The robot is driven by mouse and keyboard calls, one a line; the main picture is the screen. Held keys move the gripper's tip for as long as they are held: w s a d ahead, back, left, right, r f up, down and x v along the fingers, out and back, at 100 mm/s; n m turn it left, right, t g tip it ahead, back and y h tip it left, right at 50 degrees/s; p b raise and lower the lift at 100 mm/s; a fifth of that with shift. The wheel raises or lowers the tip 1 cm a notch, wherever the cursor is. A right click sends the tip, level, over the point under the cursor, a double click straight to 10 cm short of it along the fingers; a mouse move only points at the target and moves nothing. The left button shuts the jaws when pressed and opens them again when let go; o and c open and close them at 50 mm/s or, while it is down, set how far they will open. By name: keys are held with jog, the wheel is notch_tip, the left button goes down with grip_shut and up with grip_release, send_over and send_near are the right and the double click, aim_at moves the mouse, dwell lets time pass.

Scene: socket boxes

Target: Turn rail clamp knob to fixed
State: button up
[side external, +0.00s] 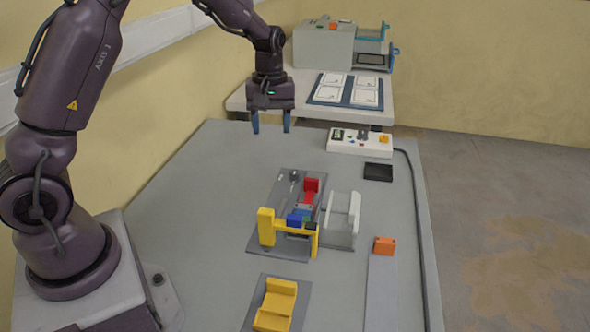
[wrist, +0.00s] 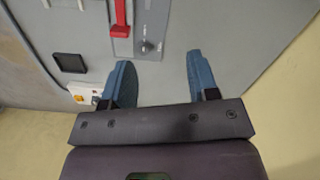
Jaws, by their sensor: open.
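A small grey knob (side external: 293,175) stands at the far left end of the dark grey fixture plate (side external: 262,240). It also shows in the wrist view (wrist: 147,46), just beyond and between my fingertips. It is too small to read its setting or any label. Next to it is a red block or handle (side external: 311,188), seen in a slot in the wrist view (wrist: 120,22). My gripper (side external: 271,128) is open and empty, pointing down above the far part of the table. Its two blue fingers (wrist: 160,62) are well apart and do not touch the knob.
A yellow bracket (side external: 266,226) and blue block (side external: 295,220) stand on the plate's near part. A white holder (side external: 342,220) stands to its right. A white control box (side external: 360,142) and black tray (side external: 378,172) lie behind. The table left of the plate is clear.

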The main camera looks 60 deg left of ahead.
aim_at(295, 171)
jog(key=w+a+f+n, duration=0.55)
jog(key=w+n, duration=0.35)
jog(key=n, duration=0.2)
notch_tip(295, 171, down, 13)
jog(key=shift+w+d+f, duration=0.1)
jog(key=shift+w, duration=0.05)
jog(key=c, duration=0.9)
